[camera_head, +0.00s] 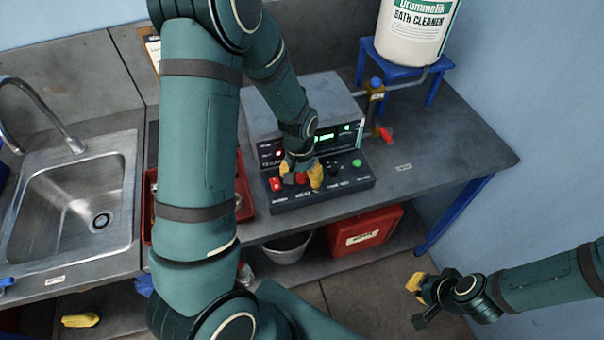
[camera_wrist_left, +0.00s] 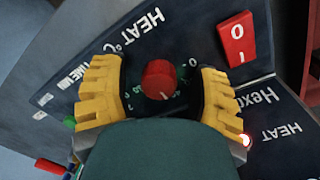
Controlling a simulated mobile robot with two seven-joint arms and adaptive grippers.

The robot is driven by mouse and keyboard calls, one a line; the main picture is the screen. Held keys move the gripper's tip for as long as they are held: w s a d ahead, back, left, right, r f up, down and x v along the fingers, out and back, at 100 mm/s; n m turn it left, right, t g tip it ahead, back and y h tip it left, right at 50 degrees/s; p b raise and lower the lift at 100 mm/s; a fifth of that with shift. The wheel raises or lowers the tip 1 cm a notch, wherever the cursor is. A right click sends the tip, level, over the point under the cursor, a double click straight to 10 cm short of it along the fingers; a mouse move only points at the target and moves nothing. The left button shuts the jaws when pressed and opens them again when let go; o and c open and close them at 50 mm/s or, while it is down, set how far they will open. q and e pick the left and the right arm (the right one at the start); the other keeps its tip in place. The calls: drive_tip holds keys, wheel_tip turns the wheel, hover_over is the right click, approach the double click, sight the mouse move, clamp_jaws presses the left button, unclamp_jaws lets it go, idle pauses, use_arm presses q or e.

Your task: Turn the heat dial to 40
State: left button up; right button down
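The heat dial is a red round knob (camera_wrist_left: 158,78) beside the "HEAT °C" lettering in the left wrist view. A pale pointer line shows on its lower side; the scale marks are too small to read. My left gripper (camera_wrist_left: 160,90) is open, with one yellow finger on each side of the dial and visible gaps between. In the head view my left gripper (camera_head: 302,180) is down over the front panel of the control unit (camera_head: 345,194). My right gripper (camera_head: 418,300) hangs low at the right, away from the bench; its finger opening is unclear.
A red rocker switch (camera_wrist_left: 237,38) lies near one left finger. A black knob (camera_head: 333,169) and green button (camera_head: 356,163) are right of the gripper. A lit green display (camera_head: 325,137) is behind. A sink (camera_head: 75,200) is left; bare bench (camera_head: 450,150) lies right.

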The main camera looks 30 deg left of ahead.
sight(299, 175)
use_arm(q)
drive_tip(key=shift+w+r, duration=0.15)
drive_tip(key=shift+r, duration=0.3)
wheel_tip(299, 175, up, 11)
drive_tip(key=shift+a, duration=0.3)
drive_tip(key=shift+s, duration=0.2)
use_arm(e)
drive_tip(key=shift+s, duration=0.15)
